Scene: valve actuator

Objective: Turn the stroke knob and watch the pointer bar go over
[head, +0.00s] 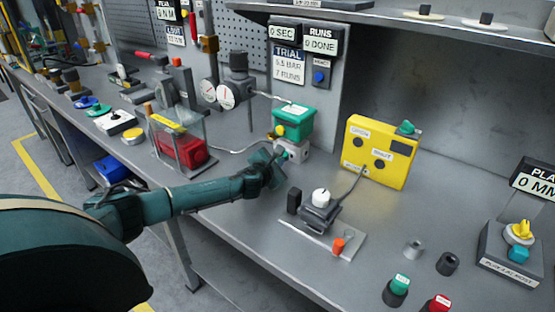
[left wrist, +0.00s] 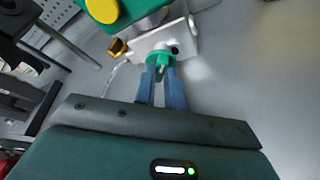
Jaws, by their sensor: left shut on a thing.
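The valve actuator is a green box (head: 294,122) with a yellow round part, above a pale block (head: 293,150) on the bench. A small green knob (left wrist: 160,60) is on the front of the pale block in the left wrist view. My left gripper (head: 277,160) reaches this block from the left, and its fingers (left wrist: 163,75) are shut on the green knob. The fingers hide part of the knob. I cannot make out a pointer bar with certainty; the yellow round part (left wrist: 102,10) is cut off at the top of the left wrist view. My right gripper is not in view.
A yellow box (head: 380,152) with a green knob stands to the right. A plate (head: 315,240) with a white-knobbed device lies in front. Dial gauges (head: 226,97) and a clear-sided case with a red block (head: 180,150) stand to the left.

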